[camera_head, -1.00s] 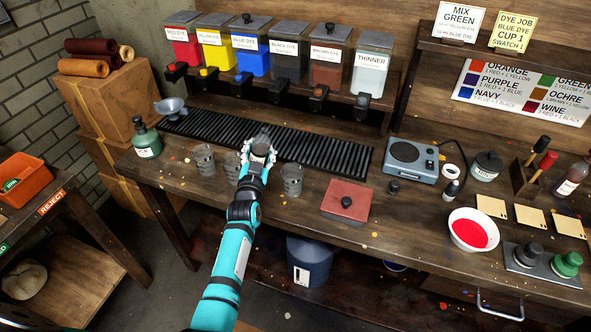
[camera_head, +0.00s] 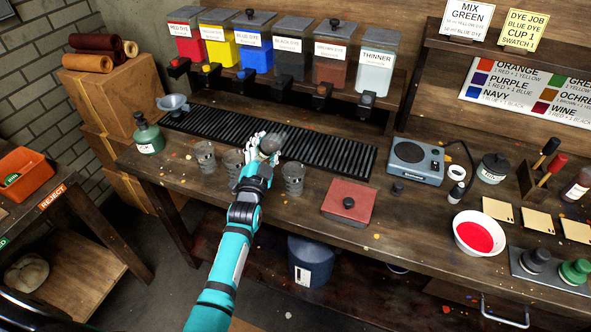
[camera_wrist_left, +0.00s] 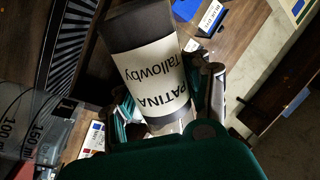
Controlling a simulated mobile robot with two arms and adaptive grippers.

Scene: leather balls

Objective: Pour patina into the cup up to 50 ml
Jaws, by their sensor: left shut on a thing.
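My left gripper (camera_head: 262,150) is shut on the patina bottle (camera_head: 271,144) and holds it above the bench between two cups. In the left wrist view the bottle (camera_wrist_left: 140,35) is dark with a pale label reading "PATINA Tallowby", between the fingers (camera_wrist_left: 170,105). Its exact tilt is hard to tell. Clear grey cups stand on the bench: one at the left (camera_head: 204,157), one partly hidden behind my gripper (camera_head: 233,161), and one just right of my wrist (camera_head: 293,178). A clear cup with millilitre marks (camera_wrist_left: 30,125) shows at the left of the wrist view. My right gripper is not in view.
A ribbed black mat (camera_head: 325,155) lies behind the cups, below the dye dispensers (camera_head: 250,55). A green bottle (camera_head: 147,134) stands at the left. A red-brown slab (camera_head: 348,202), a scale (camera_head: 415,162) and a bowl of red dye (camera_head: 479,235) are to the right.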

